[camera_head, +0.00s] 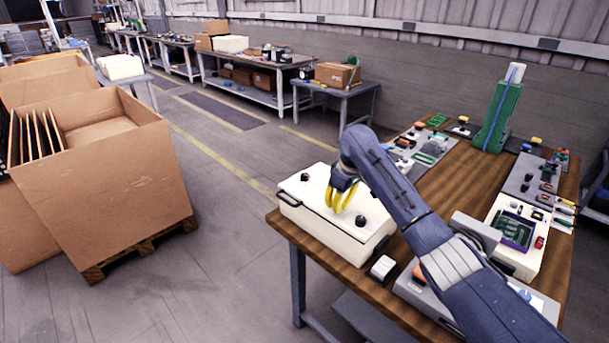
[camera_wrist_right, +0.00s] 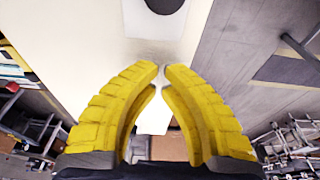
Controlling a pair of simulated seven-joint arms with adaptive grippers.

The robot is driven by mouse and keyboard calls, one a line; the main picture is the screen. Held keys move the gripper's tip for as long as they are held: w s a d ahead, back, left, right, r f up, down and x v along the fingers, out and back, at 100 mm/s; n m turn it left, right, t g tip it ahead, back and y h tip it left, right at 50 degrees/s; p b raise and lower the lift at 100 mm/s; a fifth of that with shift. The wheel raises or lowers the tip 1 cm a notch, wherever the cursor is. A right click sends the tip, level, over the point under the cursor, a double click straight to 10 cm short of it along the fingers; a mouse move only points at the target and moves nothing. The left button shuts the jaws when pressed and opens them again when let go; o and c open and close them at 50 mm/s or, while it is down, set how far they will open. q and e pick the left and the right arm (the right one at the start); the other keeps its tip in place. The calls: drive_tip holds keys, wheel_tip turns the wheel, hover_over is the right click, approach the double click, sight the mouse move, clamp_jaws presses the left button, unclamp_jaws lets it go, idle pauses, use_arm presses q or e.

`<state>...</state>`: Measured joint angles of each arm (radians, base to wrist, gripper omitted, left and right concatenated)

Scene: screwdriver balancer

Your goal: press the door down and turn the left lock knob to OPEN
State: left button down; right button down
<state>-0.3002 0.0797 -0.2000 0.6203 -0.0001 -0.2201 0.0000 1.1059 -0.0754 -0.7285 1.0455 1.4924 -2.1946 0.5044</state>
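A white box with a flat white door (camera_head: 325,212) sits at the table's near left corner. One black knob (camera_head: 305,177) is on the door's far left part, and a second black knob (camera_head: 361,221) is nearer and further right. Lock labels are too small to read. My right gripper (camera_head: 337,210) hangs over the door between the two knobs, with its yellow fingers pointing down. In the right wrist view its fingertips (camera_wrist_right: 162,68) almost meet, with nothing between them. A black knob (camera_wrist_right: 165,4) on a white surface is cut off at that view's top edge. My left gripper is not in view.
The wooden table (camera_head: 455,190) holds a small white-topped block (camera_head: 382,268), a green upright stand (camera_head: 497,117), grey trays of parts and a white tray with a green board (camera_head: 515,232). My right arm crosses above the table's near side. A cardboard crate (camera_head: 110,175) stands apart at left.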

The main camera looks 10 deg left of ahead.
drive_tip(key=shift+f, duration=0.9)
